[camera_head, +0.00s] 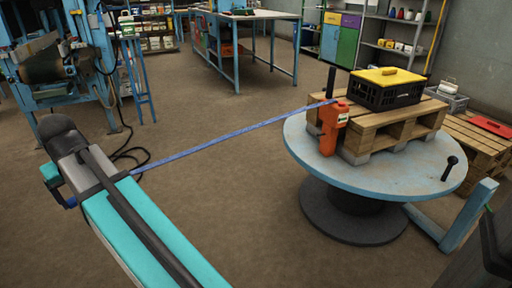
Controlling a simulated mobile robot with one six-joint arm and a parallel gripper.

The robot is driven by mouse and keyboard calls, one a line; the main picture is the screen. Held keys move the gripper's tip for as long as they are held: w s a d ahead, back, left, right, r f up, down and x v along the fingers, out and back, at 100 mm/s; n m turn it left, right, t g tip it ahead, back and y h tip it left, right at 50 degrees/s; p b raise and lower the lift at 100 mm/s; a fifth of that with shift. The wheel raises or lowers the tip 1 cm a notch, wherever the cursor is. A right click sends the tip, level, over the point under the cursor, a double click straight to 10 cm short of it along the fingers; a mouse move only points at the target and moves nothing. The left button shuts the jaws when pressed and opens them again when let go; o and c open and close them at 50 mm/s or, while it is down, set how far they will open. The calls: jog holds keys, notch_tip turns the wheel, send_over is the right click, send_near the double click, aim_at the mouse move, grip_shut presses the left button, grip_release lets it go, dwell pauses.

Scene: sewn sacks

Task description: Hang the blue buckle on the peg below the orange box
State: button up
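An orange box-like unit (333,125) with a small pale label is at the left front of a wooden pallet on a round table. A taut blue strap (235,131) runs from its top, down and left, to my teal arm. The strap passes out of sight behind the arm. A small dark blue piece (70,202) shows at the arm's far end; I cannot tell whether it is the buckle. My gripper's fingers cannot be made out there. I see no clear peg directly below the orange unit. A black knobbed peg (450,166) stands at the table's right edge.
The pale blue round table (390,187) carries the pallet (400,125) and a black crate (385,97) with a yellow lid. A black post (331,80) rises behind the orange unit. Blue machinery (65,80) stands at left. The floor between arm and table is clear.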

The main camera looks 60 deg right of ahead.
jog(key=s+d+f+m+g+h+b, duration=0.1)
jog(key=s+d+f+h, duration=0.15)
jog(key=d, duration=1.05)
jog(key=s+d+f+m+g+h+b, duration=0.1)
jog(key=s+d+f+h+b, duration=0.15)
jog(key=d, duration=0.95)
jog(key=s+d+f+m+g+h+b, duration=0.1)
jog(key=s+d+f+h, duration=0.15)
jog(key=d, duration=1.05)
jog(key=s+d+f+n+g+h+b, duration=0.1)
jog(key=s+d+g+h+b, duration=0.3)
jog(key=s+d, duration=2.2)
jog(key=d+f+h+b, duration=0.1)
jog(key=d+h, duration=0.2)
jog(key=h, duration=0.2)
jog(key=shift+d+f+n+g, duration=0.2)
jog(key=shift+f+n+g, duration=0.1)
jog(key=shift+n, duration=0.1)
jog(key=shift+s+d, duration=0.15)
jog(key=shift+d, duration=0.05)
